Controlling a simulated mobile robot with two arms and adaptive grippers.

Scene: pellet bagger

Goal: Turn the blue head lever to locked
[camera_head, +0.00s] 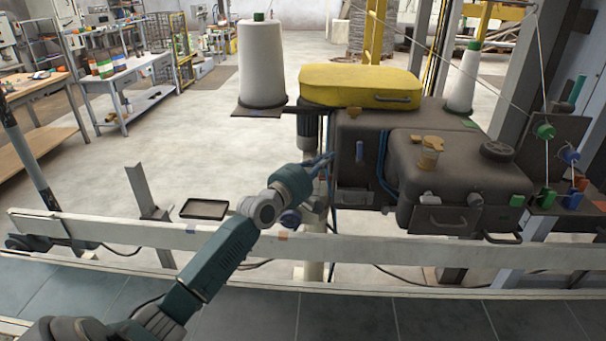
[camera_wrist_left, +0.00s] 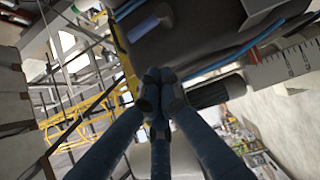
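A short blue lever (camera_head: 359,150) stands upright on the front face of the dark grey machine head (camera_head: 348,132), below the yellow cover. I take it for the head lever. A blue bar that looks like the same lever (camera_wrist_left: 142,28) shows in the wrist view, above and left of the fingertips. My left gripper (camera_head: 323,163) is at the machine's left side, left of the lever and apart from it. In the wrist view its fingertips (camera_wrist_left: 159,84) meet, with nothing visible between them. My right gripper is not in view.
Blue hoses (camera_head: 382,160) run down right of the lever. A yellow cover (camera_head: 360,86) lies on top. A grey box housing (camera_head: 455,180) juts out to the right. A pale rail (camera_head: 400,251) crosses in front. A white thread cone (camera_head: 262,65) stands at the left.

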